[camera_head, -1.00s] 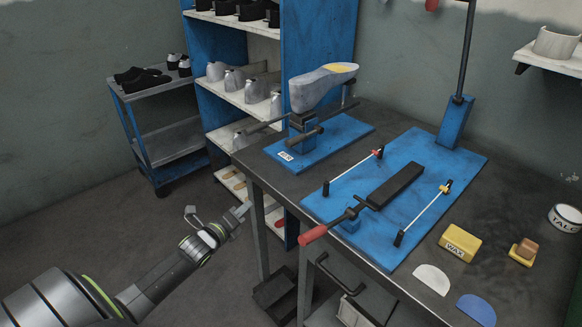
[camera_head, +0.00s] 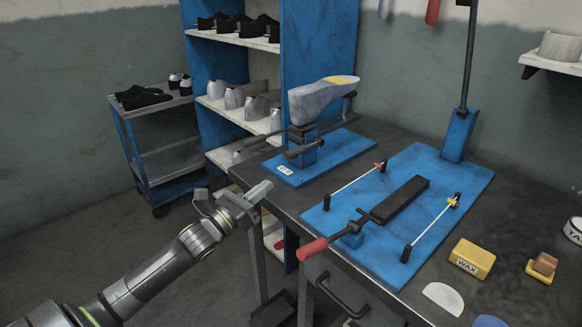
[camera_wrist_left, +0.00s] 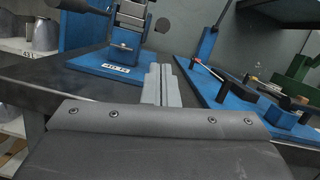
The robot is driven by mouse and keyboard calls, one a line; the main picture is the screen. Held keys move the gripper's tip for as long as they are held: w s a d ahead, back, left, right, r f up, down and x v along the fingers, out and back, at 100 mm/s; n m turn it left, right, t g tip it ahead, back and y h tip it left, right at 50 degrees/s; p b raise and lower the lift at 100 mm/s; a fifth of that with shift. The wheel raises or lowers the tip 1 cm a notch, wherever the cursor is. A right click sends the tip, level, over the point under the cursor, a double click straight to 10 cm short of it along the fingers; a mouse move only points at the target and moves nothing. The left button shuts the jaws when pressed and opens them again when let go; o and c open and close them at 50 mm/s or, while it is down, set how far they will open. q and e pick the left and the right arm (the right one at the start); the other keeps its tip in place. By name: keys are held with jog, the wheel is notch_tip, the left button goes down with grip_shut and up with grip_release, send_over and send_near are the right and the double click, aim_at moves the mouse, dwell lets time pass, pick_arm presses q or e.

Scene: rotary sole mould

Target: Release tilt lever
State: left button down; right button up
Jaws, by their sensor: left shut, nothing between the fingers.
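A grey shoe last with a yellow patch (camera_head: 325,97) sits on a dark rotary stand on a blue base plate (camera_head: 345,158). Dark lever handles (camera_head: 303,149) stick out of the stand. A red-handled lever (camera_head: 313,249) reaches off the front edge of a second blue board. No label shows which lever is the tilt lever. My left gripper (camera_head: 260,191) is shut and empty, at the bench's left edge, in front of and below the stand, apart from the levers. In the left wrist view its closed fingers (camera_wrist_left: 162,85) point toward the bench beside the stand's base. My right gripper is out of view.
The dark bench top (camera_head: 401,137) carries the larger blue board (camera_head: 405,176) with a post, a yellow wax block (camera_head: 472,258) and a white half-round piece (camera_head: 443,298). A blue shelf (camera_head: 318,60) with shoes and lasts stands behind. Floor at left is free.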

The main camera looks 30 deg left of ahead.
aim_at(303, 149)
pick_arm(q)
jog(key=shift+w+d, duration=0.1)
jog(key=shift+w, duration=0.15)
jog(key=shift+x, duration=1)
jog(key=shift+w+r+p, duration=0.3)
jog(key=shift+r+p, duration=0.05)
jog(key=shift+p, duration=0.35)
jog(key=shift+p+x, duration=1.05)
jog(key=shift+x, duration=0.15)
jog(key=p+x, duration=0.1)
jog(key=x, duration=0.2)
jog(key=shift+w+d+p, duration=0.1)
jog(key=shift+w+p, duration=0.05)
jog(key=shift+p, duration=0.25)
jog(key=shift+w+d, duration=0.15)
jog(key=shift+w, duration=0.45)
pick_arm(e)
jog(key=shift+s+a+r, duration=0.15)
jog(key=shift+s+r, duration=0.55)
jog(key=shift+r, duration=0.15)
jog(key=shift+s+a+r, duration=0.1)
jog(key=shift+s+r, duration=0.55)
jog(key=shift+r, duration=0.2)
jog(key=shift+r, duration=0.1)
